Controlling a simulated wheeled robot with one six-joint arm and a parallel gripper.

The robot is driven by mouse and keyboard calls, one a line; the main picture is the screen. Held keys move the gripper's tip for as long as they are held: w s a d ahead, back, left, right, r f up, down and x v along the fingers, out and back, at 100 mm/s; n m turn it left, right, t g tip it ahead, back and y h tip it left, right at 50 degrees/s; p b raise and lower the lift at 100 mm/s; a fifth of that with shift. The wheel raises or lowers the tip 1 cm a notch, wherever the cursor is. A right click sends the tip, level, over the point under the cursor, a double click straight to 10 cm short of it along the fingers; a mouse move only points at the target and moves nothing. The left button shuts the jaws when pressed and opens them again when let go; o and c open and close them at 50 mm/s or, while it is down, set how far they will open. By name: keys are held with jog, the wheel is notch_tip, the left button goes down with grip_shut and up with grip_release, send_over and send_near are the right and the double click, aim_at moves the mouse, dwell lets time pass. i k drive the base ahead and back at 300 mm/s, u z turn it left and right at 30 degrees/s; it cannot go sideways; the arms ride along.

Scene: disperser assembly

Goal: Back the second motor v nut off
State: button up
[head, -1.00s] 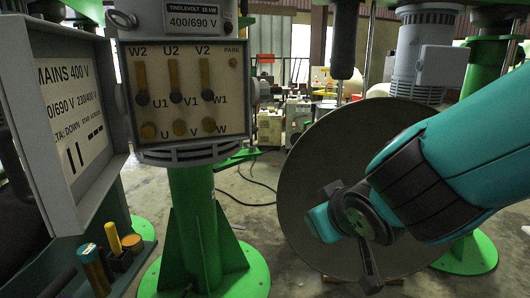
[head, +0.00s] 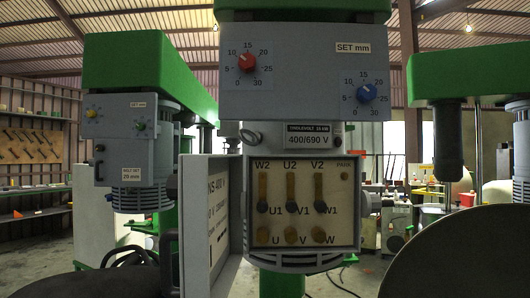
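The open motor terminal box (head: 345,225) is in the middle of the head view, under a plate reading 400/690 V. Its tan board carries W2, U2 and V2 at the top, then U1, V1 and W1, then U, V and W. Three upright brass strips run from the top row to dark ends at the middle row. The V nut (head: 291,235) is a brass knob in the middle of the bottom row, between the U nut (head: 263,235) and the W nut (head: 319,236). All three appear seated on the board. My gripper is out of view.
The box's open cover (head: 210,225) stands out at left. Above is a grey panel (head: 305,100) with a red knob (head: 247,63) and a blue knob (head: 367,93). Another green machine (head: 140,75) stands at left. A large grey disc (head: 465,255) fills the lower right.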

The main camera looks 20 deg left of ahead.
aim_at(290, 236)
jog(key=u, duration=0.35)
jog(key=i, duration=0.05)
jog(key=u, duration=0.3)
